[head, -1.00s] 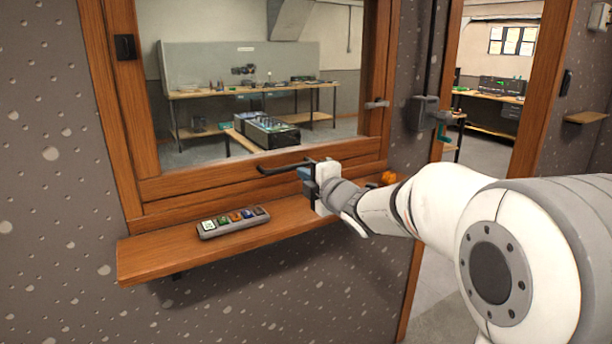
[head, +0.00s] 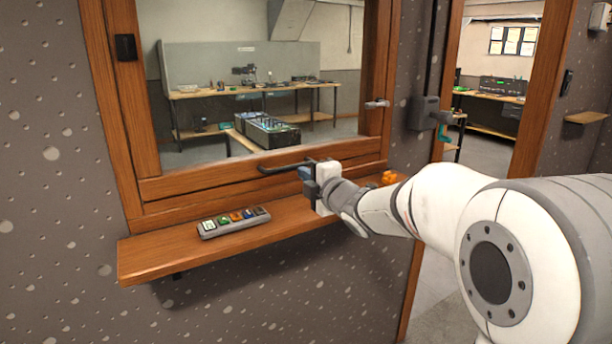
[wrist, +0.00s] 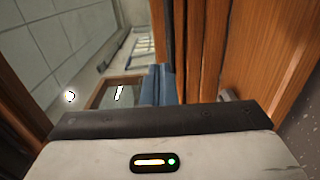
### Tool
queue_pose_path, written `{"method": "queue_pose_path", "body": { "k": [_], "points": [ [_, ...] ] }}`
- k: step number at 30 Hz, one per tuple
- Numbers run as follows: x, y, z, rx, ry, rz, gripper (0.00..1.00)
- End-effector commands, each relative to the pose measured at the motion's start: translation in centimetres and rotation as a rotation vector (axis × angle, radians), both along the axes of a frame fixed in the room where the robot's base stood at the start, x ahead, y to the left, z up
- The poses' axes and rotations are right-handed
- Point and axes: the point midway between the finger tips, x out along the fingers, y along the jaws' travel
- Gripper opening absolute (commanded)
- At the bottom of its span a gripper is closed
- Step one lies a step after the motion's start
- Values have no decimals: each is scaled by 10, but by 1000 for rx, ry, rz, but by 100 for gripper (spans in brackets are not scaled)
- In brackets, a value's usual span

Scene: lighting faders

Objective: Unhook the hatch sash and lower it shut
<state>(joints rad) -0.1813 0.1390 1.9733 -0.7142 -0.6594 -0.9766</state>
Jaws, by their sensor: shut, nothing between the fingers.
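The wooden hatch sash (head: 230,178) has its bottom rail low in the hatch frame, just above the shelf. I cannot tell whether a gap remains under it. A black bar handle (head: 283,168) stands out from that rail. My gripper (head: 305,173) is at the right end of the handle, its blue fingers shut and empty. Contact with the handle cannot be made out. In the wrist view the blue fingers (wrist: 158,85) are together beside wood. A small metal catch (head: 377,104) sits on the right side of the frame, apart from my gripper.
A wooden shelf (head: 160,260) runs below the hatch, carrying a grey strip of coloured buttons (head: 234,222) and a small orange object (head: 389,177). A grey box (head: 425,112) with a teal part is on the wall to the right, beside an open doorway.

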Motion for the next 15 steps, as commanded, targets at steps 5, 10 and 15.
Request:
{"method": "queue_pose_path", "body": {
  "k": [5, 10, 15],
  "points": [
    [0, 0, 0, 0, 0, 0, 14],
    [0, 0, 0, 0, 0, -1, 28],
    [0, -1, 0, 0, 0, -1, 30]
  ]
}}
